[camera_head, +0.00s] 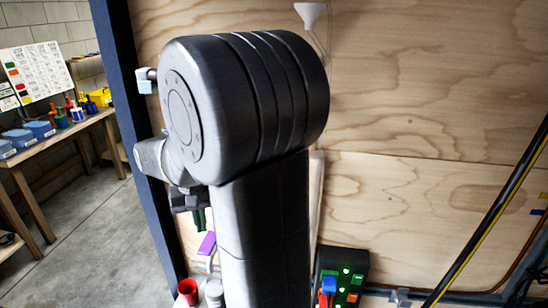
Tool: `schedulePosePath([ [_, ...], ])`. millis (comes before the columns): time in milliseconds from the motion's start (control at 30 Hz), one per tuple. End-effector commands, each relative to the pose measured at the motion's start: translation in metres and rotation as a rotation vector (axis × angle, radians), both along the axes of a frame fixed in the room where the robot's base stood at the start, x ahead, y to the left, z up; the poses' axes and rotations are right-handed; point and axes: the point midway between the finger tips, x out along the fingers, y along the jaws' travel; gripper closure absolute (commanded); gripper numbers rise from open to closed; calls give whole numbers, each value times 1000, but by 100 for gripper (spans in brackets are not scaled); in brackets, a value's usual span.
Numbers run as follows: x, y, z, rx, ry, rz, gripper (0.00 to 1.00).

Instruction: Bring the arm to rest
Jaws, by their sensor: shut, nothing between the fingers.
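My arm rises through the middle of the view, with a large dark grey joint at the top and a thick link below it. My gripper (188,203) shows only in part, small and dark, behind and left of that link. It is shut and holds nothing. It hangs beside the dark blue post, above a purple piece. My arm hides part of its surroundings.
A plywood wall (420,110) stands behind my arm. A dark blue post (135,110) is at left.

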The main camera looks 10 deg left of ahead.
Motion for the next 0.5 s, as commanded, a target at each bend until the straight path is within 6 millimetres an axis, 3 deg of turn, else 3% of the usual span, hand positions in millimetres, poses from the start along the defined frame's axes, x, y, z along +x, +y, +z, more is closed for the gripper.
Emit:
schedulePosePath([
  [300,0,0,-41,0,1,0,100],
  [500,0,0,-56,0,1,0,100],
])
